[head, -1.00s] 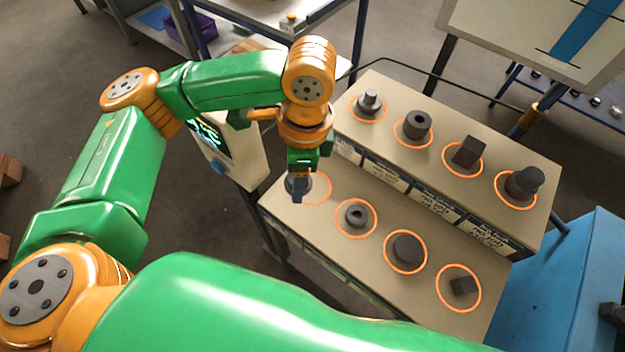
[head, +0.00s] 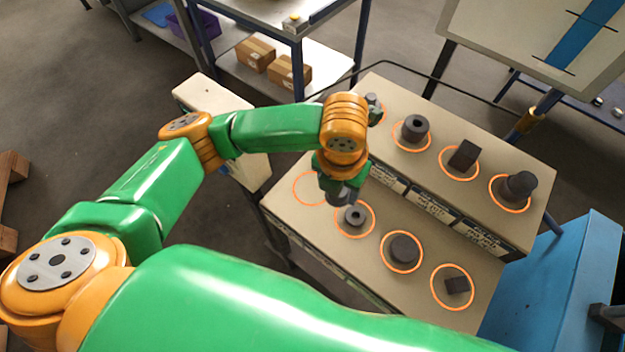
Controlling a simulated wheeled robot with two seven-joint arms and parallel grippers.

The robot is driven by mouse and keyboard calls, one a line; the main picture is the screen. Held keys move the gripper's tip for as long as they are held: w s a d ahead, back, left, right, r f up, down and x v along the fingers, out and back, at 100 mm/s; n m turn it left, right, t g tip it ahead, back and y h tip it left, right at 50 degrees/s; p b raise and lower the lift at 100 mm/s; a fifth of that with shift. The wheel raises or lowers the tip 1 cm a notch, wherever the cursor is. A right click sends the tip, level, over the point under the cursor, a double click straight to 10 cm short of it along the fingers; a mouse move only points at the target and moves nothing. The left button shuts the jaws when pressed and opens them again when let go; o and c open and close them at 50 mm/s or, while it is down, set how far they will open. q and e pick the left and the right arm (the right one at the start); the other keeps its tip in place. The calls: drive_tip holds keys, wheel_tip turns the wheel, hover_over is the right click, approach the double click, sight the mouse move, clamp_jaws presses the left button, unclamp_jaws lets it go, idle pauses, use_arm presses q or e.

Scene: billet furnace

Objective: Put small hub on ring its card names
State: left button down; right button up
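My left gripper (head: 340,193) hangs over the front step of the stand, between an empty orange ring (head: 309,188) and the ring with a small holed part (head: 355,216). Its fingers seem closed on a dark round part, which looks like the small hub; the wrist mostly hides it. A dark disc (head: 403,250) and a small dark block (head: 457,286) lie in the other front rings. White cards (head: 432,205) are on the riser below the back row; their print is too small to read. My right gripper is out of view.
The back step holds a stepped part (head: 373,101) partly behind my wrist, a holed cylinder (head: 415,128), a dark block (head: 464,155) and a large stepped cylinder (head: 519,186), each at an orange ring. A blue cabinet (head: 560,285) stands at the right.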

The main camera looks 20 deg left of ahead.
use_arm(q)
hover_over(313, 187)
drive_tip(key=f, duration=0.4)
drive_tip(key=s+f, duration=0.1)
drive_tip(key=f, duration=0.1)
drive_tip(key=shift+d+f, duration=0.2)
drive_tip(key=shift+f, duration=0.05)
drive_tip(key=shift+w+a+f, duration=0.1)
drive_tip(key=shift+f, duration=0.6)
drive_tip(key=shift+w+a+f, duration=0.15)
drive_tip(key=shift+f, duration=0.55)
drive_tip(key=shift+w+a+f, duration=0.1)
drive_tip(key=shift+f, duration=0.6)
drive_tip(key=shift+f, duration=0.1)
drive_tip(key=shift+c, duration=0.7)
unclamp_jaws()
wheel_tip(313, 187, up, 12)
drive_tip(key=s, duration=0.1)
drive_tip(key=shift+s+p, duration=0.25)
drive_tip(key=shift+p, duration=0.15)
drive_tip(key=shift+a, duration=0.1)
